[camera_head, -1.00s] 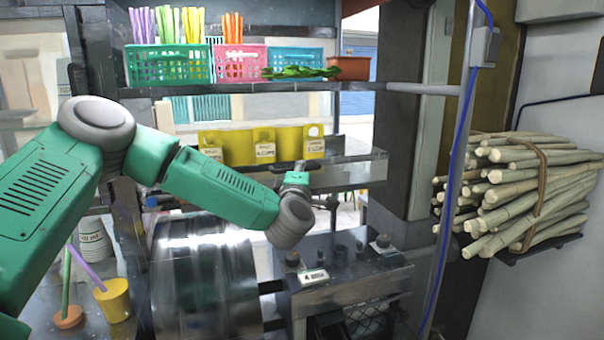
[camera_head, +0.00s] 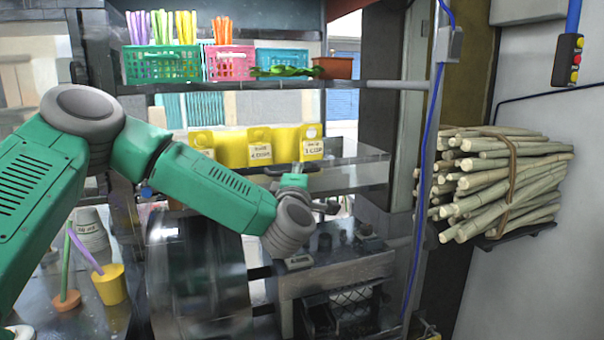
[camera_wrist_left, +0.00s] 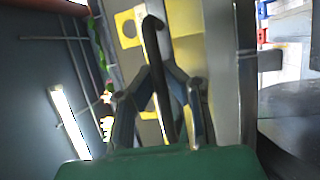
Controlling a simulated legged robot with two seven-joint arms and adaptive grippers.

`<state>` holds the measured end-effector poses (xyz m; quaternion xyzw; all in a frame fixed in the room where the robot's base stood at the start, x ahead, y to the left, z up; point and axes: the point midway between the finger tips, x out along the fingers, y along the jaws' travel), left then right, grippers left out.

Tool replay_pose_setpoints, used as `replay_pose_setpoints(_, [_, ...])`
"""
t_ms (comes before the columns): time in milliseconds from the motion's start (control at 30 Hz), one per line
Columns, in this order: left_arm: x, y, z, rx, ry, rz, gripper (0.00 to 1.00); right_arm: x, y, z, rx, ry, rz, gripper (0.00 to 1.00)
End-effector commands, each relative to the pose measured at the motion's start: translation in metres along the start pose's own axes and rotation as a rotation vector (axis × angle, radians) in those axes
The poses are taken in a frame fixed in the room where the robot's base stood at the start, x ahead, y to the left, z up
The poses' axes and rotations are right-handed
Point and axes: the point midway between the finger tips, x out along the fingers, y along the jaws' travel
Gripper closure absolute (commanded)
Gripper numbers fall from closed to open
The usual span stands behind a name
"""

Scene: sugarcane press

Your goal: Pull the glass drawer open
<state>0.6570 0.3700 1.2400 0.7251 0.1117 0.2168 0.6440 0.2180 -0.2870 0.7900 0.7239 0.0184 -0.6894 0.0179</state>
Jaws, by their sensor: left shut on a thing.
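The clear glass drawer (camera_head: 350,178) is in the middle of the head view, under the shelf and above the press. A yellow holder with labels (camera_head: 232,150) shows behind its front. My left gripper (camera_head: 297,170) is at the drawer's front; in the head view its fingers are small and partly hidden by the wrist. In the left wrist view its two fingers (camera_wrist_left: 165,85) close around a dark curved handle (camera_wrist_left: 153,38). My right gripper is not in view.
A metal drum (camera_head: 200,280) and the press body (camera_head: 335,275) stand below my left forearm. Baskets (camera_head: 160,64) sit on the shelf above. A blue-cabled post (camera_head: 430,170) and bundled canes (camera_head: 500,185) are at the right. Cups and a yellow pot (camera_head: 110,284) are at the left.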

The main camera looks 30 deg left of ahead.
Motion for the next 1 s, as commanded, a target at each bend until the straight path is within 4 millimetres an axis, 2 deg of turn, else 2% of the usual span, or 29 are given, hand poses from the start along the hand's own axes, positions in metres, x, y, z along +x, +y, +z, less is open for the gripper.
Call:
replay_pose_setpoints(33, [0.000,-0.005,-0.004,0.005,0.009,-0.009,1.00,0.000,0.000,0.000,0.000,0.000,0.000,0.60])
replay_pose_setpoints(267, [0.000,-0.005,-0.003,0.006,0.009,-0.010,1.00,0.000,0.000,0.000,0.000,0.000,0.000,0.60])
replay_pose_setpoints(300, [0.000,-0.005,-0.003,0.006,0.009,-0.010,0.80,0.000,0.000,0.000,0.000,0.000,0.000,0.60])
replay_pose_setpoints(333, [-0.001,-0.005,-0.003,0.005,0.009,-0.009,0.70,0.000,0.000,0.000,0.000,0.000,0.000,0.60])
replay_pose_setpoints(633, [-0.001,-0.001,0.003,0.005,0.002,-0.003,0.69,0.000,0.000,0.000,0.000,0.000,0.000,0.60])
replay_pose_setpoints(733, [-0.007,0.000,0.005,0.006,0.000,-0.002,0.69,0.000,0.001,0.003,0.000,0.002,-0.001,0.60])
replay_pose_setpoints(867, [-0.025,0.000,0.005,0.006,-0.003,-0.002,0.69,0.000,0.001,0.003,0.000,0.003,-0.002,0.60])
replay_pose_setpoints(1000, [-0.055,-0.001,0.003,0.005,-0.003,-0.004,0.69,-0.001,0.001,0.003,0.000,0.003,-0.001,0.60])
